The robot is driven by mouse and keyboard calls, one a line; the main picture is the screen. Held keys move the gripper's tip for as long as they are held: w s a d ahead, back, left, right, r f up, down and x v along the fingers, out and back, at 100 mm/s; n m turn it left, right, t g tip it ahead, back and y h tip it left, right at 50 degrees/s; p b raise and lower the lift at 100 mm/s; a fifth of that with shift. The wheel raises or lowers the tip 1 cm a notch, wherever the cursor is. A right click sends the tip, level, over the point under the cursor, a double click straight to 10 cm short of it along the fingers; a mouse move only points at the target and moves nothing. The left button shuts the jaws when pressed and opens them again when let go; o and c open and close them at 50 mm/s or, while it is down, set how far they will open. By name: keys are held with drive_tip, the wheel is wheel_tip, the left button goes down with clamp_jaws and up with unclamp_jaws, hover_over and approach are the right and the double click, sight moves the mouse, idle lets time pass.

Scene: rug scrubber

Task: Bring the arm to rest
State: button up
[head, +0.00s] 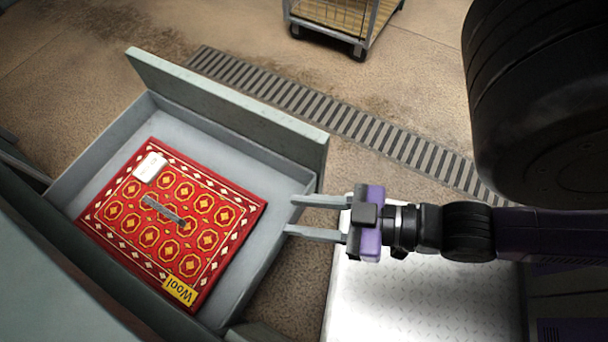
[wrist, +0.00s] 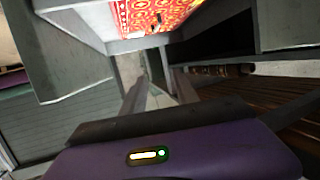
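My gripper (head: 290,217) is open, with its two grey fingers apart and nothing visible between them. It points left at the right side of an open grey drawer (head: 285,238). The fingertips are at or very near the drawer's side wall; I cannot tell whether they touch. In the wrist view, the gripper's fingers (wrist: 156,95) show beyond its purple body, with the drawer above them. My arm stretches in from the right edge of the head view.
A red patterned rug (head: 125,222) with a yellow "Wool" label (head: 180,291) and a white tag (head: 150,167) lies in the drawer. A floor grate (head: 340,116) runs behind. A wheeled cart (head: 345,15) stands at the top. Open floor lies between.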

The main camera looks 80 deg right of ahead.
wheel_tip(320, 180, up, 27)
drive_tip(key=p, duration=2.7)
drive_tip(key=shift+r, duration=0.2)
